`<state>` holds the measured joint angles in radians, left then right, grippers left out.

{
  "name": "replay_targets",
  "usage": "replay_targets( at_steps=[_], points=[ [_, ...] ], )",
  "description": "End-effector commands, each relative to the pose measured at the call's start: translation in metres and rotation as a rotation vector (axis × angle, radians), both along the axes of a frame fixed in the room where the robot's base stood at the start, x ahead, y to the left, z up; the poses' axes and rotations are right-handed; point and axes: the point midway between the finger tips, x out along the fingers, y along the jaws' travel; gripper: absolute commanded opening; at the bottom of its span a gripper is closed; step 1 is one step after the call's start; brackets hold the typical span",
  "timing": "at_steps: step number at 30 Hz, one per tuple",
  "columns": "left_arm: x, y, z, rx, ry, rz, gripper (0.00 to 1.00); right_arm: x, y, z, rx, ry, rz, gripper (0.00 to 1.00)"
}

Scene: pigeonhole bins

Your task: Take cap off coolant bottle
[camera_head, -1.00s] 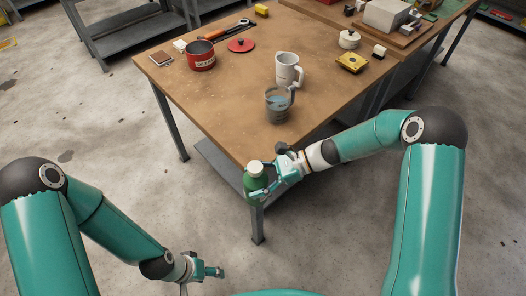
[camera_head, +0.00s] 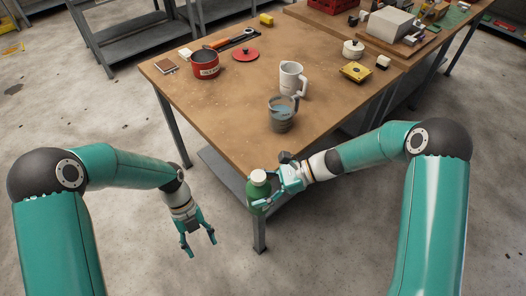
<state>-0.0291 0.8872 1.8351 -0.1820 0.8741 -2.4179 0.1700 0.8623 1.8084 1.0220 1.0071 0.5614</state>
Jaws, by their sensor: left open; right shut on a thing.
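The coolant bottle (camera_head: 257,196) is green and stands upright in my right gripper (camera_head: 268,199), near the front corner of the table. Its white cap (camera_head: 259,176) is on top. My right gripper is shut around the bottle's body, below the cap. Whether the bottle's base rests on anything is not clear. My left gripper (camera_head: 199,248) is open and empty, pointing down, to the left of the bottle and lower in the picture, clear of the table.
The wooden table (camera_head: 215,110) holds a grey cup (camera_head: 282,118), a white mug (camera_head: 291,80), a red pot (camera_head: 205,66), a red lid (camera_head: 246,54), a yellow box (camera_head: 356,72) and a white lidded pot (camera_head: 353,49). Open floor lies around my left gripper.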

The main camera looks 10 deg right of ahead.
Motion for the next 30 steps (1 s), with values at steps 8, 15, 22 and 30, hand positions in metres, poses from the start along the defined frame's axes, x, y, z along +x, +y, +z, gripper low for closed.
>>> replay_targets(
  at_steps=[8, 15, 22, 30],
  points=[
    [0.079, -0.042, 0.111, -0.098, -0.169, -0.672, 0.6, 0.0, 0.0, 0.001, 0.001, -0.001, 0.0, 0.0],
    [0.11, -0.108, 0.201, -0.069, -0.347, -0.881, 0.6, 0.0, 0.0, 0.001, 0.001, -0.001, 0.0, 0.0],
    [0.1, -0.167, 0.246, -0.072, -0.47, -0.99, 0.6, 0.0, 0.0, 0.001, 0.001, -0.001, 0.0, 0.0],
    [0.088, -0.189, 0.248, -0.076, -0.488, -1.039, 0.6, 0.0, 0.0, 0.001, 0.001, -0.001, 0.0, 0.0]
  ],
)
